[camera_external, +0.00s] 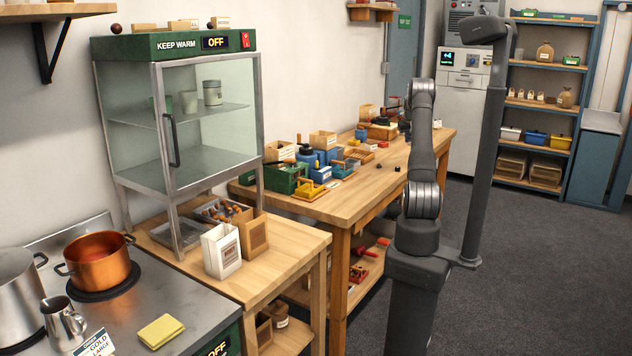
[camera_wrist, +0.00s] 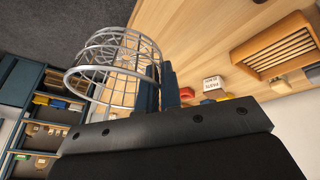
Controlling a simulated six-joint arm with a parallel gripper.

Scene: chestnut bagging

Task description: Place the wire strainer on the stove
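The wire strainer (camera_wrist: 108,68), a round basket of silvery wire, shows close up in the wrist view. It is at the two dark fingers of my gripper (camera_wrist: 160,88), which are close together and appear to hold its side; the exact grip point is hidden. In the external view my gripper is at the far end of the arm over the wooden workbench, mostly behind my arm, and I cannot make out the strainer there. The stove (camera_external: 150,296) is a steel top at the lower left. A copper pot (camera_external: 97,262) and a steel pot (camera_external: 18,298) stand on its burners.
A steel pitcher (camera_external: 62,325), a yellow cloth (camera_external: 161,331) and a sign (camera_external: 97,344) are on the stove. A glass keep-warm cabinet (camera_external: 180,115) stands between stove and workbench (camera_external: 345,205). Boxes and tools crowd the workbench's wall side. A slatted wooden crate (camera_wrist: 278,48) shows in the wrist view.

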